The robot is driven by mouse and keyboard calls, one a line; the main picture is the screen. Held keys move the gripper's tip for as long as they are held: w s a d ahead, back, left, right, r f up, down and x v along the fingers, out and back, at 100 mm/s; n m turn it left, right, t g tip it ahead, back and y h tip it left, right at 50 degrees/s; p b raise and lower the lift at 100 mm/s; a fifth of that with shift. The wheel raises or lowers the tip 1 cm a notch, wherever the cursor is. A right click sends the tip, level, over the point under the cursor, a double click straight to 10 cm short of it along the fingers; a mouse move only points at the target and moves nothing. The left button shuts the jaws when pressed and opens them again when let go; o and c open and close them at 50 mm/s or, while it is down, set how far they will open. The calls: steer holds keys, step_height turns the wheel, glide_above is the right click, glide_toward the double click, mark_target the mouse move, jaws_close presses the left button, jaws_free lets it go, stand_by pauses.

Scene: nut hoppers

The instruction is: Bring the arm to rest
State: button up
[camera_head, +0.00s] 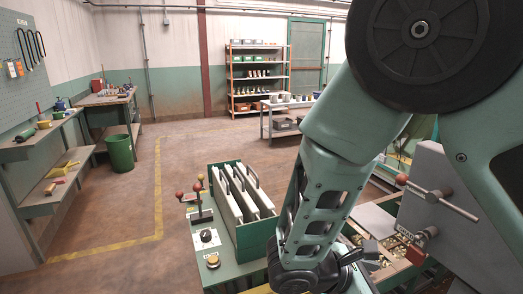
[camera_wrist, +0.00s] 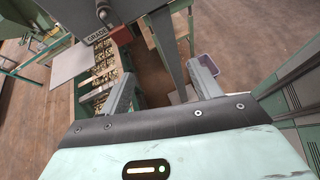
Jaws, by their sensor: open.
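My arm reaches down across the right half of the head view, bent at the elbow. Its wrist end is at the bottom of that view, where the fingers cannot be made out. In the wrist view my gripper (camera_wrist: 160,72) is open, with its two grey fingers well apart and nothing between them. A grey hopper (camera_head: 450,197) stands right of my forearm. A tag reading GRADE (camera_wrist: 97,36) hangs on its front, beyond the left finger in the wrist view. Wooden trays of nuts (camera_wrist: 92,88) lie below it.
A green rack with upright pale panels (camera_head: 240,206) stands left of my forearm, beside a control panel with levers (camera_head: 203,212). A green bin (camera_head: 120,153), workbench (camera_head: 107,98) and shelving (camera_head: 258,78) stand farther back. The middle floor is clear. A purple bin (camera_wrist: 208,65) lies beyond the right finger.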

steer(key=s+a+r+m+g+y, duration=0.1)
steer(key=s+a+r+m+y, duration=0.3)
steer(key=s+m+y, duration=0.1)
steer(key=s+a+r+m+y, duration=0.4)
steer(key=s+a+m+y, duration=0.1)
steer(key=s, duration=0.4)
steer(key=shift+a+m+g+y, duration=0.35)
steer(key=shift+m+y, duration=0.25)
steer(key=shift+y, duration=0.8)
